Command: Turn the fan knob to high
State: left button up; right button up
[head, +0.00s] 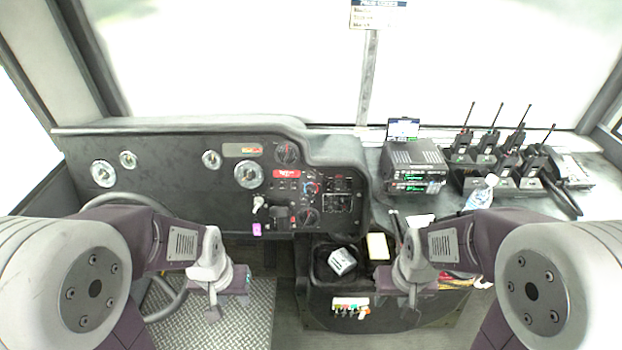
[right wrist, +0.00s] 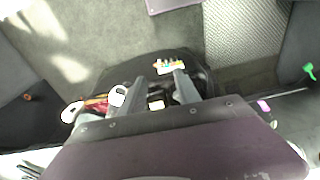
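The dashboard (head: 180,165) has several dark round knobs on its right part in the head view. One knob (head: 287,152) is at the top, a second knob (head: 311,187) with red and blue marks is in the middle, and a third knob (head: 308,217) is lowest. Their labels are too small to read, so I cannot tell which is the fan knob or its setting. My left gripper (head: 213,308) hangs below and left of the knobs, apart from them; its fingers are unclear. My right gripper (right wrist: 158,78) is open and empty, below and right of the knobs in the head view.
A steering wheel (head: 172,298) is at the left, partly behind my left arm. A radio unit (head: 413,165), several walkie-talkies in a charger and a bottle (head: 482,192) stand on the right counter. A console (head: 325,312) with small items is below, between the grippers.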

aim_at(312, 179)
jog(key=shift+w, duration=0.1)
jog(key=shift+c, duration=0.2)
jog(key=w+a+r+n+t+b, duration=0.1)
jog(key=w+r+n+t+b, duration=0.2)
jog(key=w, duration=0.5)
jog(key=w+a+r+n+t, duration=0.1)
jog(key=w+r+n+t, duration=0.2)
jog(key=w, duration=0.6)
jog(key=w+a+r+n+t+b, duration=0.1)
jog(key=w+r+n+t+b, duration=0.15)
jog(key=w+t, duration=0.4)
jog(key=w+a+f+n+t+y+b, duration=0.1)
jog(key=w+a+n+b, duration=0.1)
jog(key=w+a+b, duration=0.3)
jog(key=w+a+f+n+t+b, duration=0.1)
jog(key=w+a+f+n+b, duration=0.1)
jog(key=w, duration=0.4)
jog(key=a+f+n+y+b, duration=0.2)
jog(key=a+f+b, duration=0.1)
jog(key=a+f, duration=0.4)
jog(key=shift+m+g, duration=0.25)
jog(key=shift+g, duration=0.1)
jog(key=x, duration=0.6)
jog(key=d+f+x, duration=0.1)
jog(key=x, duration=0.2)
jog(key=shift+b, duration=0.35)
